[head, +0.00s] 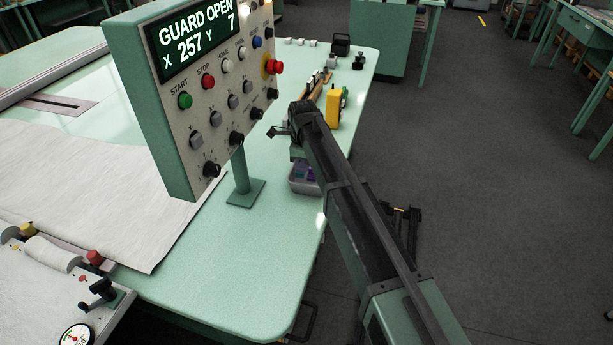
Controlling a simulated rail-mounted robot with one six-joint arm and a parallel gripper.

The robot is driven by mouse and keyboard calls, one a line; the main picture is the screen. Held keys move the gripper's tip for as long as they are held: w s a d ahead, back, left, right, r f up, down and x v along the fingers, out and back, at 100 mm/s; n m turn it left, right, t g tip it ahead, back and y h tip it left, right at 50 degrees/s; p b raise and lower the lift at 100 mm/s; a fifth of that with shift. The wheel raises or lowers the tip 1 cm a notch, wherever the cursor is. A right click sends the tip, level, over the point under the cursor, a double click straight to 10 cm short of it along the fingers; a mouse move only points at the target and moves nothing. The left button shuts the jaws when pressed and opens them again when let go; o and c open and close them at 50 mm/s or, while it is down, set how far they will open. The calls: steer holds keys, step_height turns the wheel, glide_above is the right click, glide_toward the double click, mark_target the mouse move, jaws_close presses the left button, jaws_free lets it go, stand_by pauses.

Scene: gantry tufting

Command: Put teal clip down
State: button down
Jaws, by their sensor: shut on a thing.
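My gripper (282,131) is at the far end of my arm, above the right part of the pale green table and just right of the control panel. It is small and dark here, and my arm partly hides it. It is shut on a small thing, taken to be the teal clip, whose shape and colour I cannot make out.
The control panel (215,95) stands on a post left of my gripper and reads "GUARD OPEN". A yellow tool (333,108) and several small items lie behind my arm. White cloth (80,180) covers the left. The table's front area (230,270) is clear.

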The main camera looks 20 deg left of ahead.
step_height(320, 180, down, 4)
steer(key=b, duration=0.4)
steer(key=shift+f, duration=0.1)
steer(key=shift+r+p, duration=0.35)
steer(key=shift+f, duration=0.25)
steer(key=c, duration=1.5)
jaws_free()
steer(key=shift+r, duration=0.1)
step_height(320, 180, up, 13)
steer(key=p, duration=1.2)
steer(key=shift+f, duration=0.35)
